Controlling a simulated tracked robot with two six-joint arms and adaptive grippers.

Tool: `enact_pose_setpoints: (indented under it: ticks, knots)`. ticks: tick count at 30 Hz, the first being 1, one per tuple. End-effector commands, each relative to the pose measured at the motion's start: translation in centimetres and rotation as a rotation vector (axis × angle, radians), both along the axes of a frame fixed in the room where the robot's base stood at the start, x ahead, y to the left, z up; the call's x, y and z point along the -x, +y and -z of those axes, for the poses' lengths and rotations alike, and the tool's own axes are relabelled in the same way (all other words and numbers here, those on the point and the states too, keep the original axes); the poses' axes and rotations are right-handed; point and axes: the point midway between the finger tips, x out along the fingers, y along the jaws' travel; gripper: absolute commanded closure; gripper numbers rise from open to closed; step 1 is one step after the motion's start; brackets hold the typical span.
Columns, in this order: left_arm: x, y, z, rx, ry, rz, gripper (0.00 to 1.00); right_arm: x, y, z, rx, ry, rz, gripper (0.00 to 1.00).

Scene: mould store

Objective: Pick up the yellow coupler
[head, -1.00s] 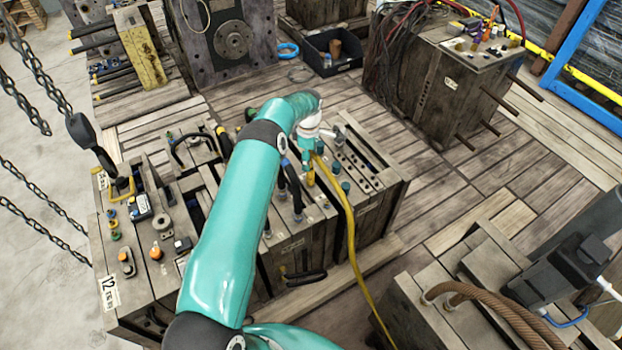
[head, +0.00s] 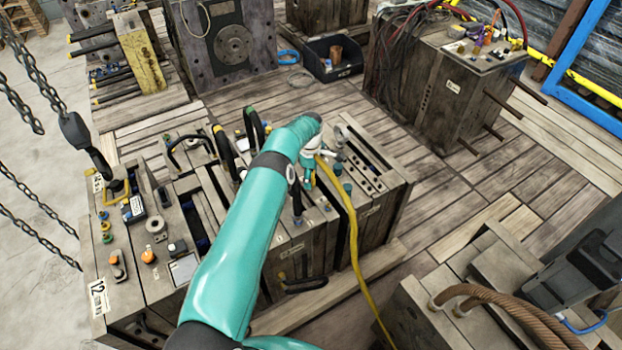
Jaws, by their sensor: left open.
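My left gripper (head: 308,172) is at the end of the teal arm, pointing down over the middle mould block (head: 290,258). Its teal fingers are open, small and partly hidden by the white wrist. A small yellow piece (head: 313,179), probably the yellow coupler, shows right at the fingertips. I cannot tell whether the fingers touch it. A yellow hose (head: 352,235) starts beside the gripper and hangs down the front of the block. My right gripper is not in view.
Dark upright handles (head: 224,152) and teal-capped fittings (head: 347,189) stand close around the gripper. A chain with a hook (head: 85,140) hangs at the left. A block with a brown rope (head: 490,312) stands at the lower right. Planked floor (head: 470,190) is clear at right.

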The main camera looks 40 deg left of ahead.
Motion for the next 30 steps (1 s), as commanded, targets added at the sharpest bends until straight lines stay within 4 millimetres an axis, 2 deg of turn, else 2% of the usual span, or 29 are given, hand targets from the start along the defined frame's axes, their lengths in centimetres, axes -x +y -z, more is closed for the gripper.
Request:
enact_pose_setpoints:
  ticks: [3,14,24,30]
  knots:
    - [0.0,0.0,-0.1,0.0,0.0,0.0,0.39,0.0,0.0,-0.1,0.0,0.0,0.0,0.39]
    - [0.0,-0.1,0.0,0.0,0.0,0.001,0.99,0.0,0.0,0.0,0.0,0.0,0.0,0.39]
    - [-0.1,-0.1,-0.2,0.0,-0.001,0.002,1.0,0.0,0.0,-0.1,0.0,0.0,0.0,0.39]
    - [-0.1,-0.1,-2.3,-0.001,-0.002,0.002,1.0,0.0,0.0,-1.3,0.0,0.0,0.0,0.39]
